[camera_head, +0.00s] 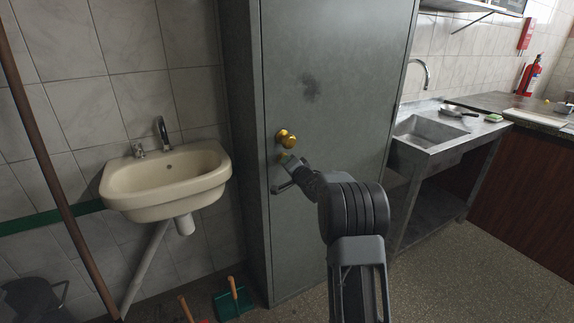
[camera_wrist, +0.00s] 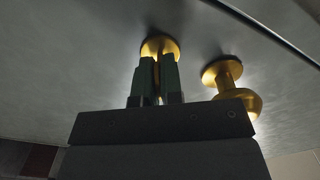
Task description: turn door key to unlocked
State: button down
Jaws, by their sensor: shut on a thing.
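The grey metal cabinet door (camera_head: 335,110) is shut. A round brass knob (camera_head: 288,140) stands out near its left edge; it also shows to the right in the wrist view (camera_wrist: 230,85). The brass lock plate (camera_wrist: 160,43) is beside the knob, and in the head view it sits just below the knob, mostly hidden. My gripper (camera_head: 285,164) is at the lock plate. In the wrist view its two dark green fingers (camera_wrist: 156,78) are shut on the key at the plate. The key is almost wholly hidden between them, so I cannot tell its angle.
A cream washbasin (camera_head: 165,182) is on the tiled wall to the left, with a brown pole (camera_head: 45,150) in front. A green dustpan (camera_head: 233,300) is on the floor by the cabinet. A metal sink counter (camera_head: 440,135) stands at the right. The floor at lower right is clear.

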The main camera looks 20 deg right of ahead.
jog(key=n+b, duration=0.1)
jog(key=n, duration=0.4)
jog(key=shift+n+b, duration=0.3)
jog(key=shift+b, duration=0.1)
jog(key=n+b, duration=0.2)
jog(key=n, duration=0.3)
jog(key=shift+n, duration=0.3)
jog(key=shift+r+n, duration=0.1)
jog(key=shift+n, duration=0.2)
jog(key=c, duration=1.3)
grip_release()
jog(key=s+d, duration=0.1)
jog(key=s, duration=1.2)
jog(key=shift+s+d, duration=0.3)
jog(key=shift+s, duration=0.05)
